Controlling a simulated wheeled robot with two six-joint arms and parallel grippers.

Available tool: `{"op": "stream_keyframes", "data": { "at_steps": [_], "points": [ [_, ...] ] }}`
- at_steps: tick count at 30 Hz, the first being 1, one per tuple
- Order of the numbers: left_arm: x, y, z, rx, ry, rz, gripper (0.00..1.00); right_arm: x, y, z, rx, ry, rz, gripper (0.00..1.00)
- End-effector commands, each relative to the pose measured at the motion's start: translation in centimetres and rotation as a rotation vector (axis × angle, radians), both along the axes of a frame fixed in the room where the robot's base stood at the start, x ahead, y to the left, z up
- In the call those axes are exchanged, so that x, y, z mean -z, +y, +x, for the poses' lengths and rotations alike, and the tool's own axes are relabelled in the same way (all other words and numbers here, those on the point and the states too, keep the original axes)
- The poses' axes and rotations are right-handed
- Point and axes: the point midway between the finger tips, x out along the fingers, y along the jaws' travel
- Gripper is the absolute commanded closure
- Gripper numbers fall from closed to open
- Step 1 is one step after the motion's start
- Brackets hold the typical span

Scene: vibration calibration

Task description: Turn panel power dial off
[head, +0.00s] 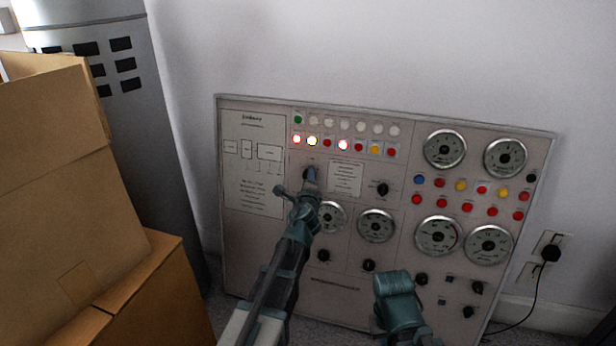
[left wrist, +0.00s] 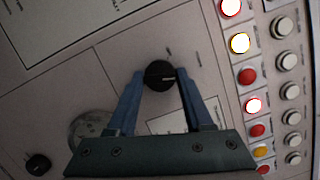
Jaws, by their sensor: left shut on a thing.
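The grey control panel (head: 345,283) leans against the wall. Its power dial (left wrist: 158,73) is a round black knob with a white pointer mark, which points right in the left wrist view. My left gripper (left wrist: 159,80) has its two blue fingers on either side of the dial, shut on it. In the head view, the left gripper (head: 310,180) reaches up to the panel's upper left and covers most of the dial. My right arm shows low in the head view, in front of the panel's lower part; its fingertips cannot be made out.
Some lamps above the dial glow, including a yellow one (head: 312,141) and a red one (head: 342,145). Other black knobs, such as one to the right (head: 383,188), and round gauges (head: 376,226) are nearby. Cardboard boxes (head: 60,170) stand at left; a plug and cord (head: 549,253) are at right.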

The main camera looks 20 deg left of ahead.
Motion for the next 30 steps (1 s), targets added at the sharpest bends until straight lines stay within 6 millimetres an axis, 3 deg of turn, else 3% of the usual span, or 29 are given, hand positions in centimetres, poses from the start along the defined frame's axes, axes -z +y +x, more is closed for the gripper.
{"op": "stream_keyframes", "data": {
  "at_steps": [30],
  "points": [
    [-0.5,0.1,0.0,-0.184,0.031,-0.892,1.00,-5.7,0.0,0.0,-0.013,0.001,0.000,1.00]
  ]
}}
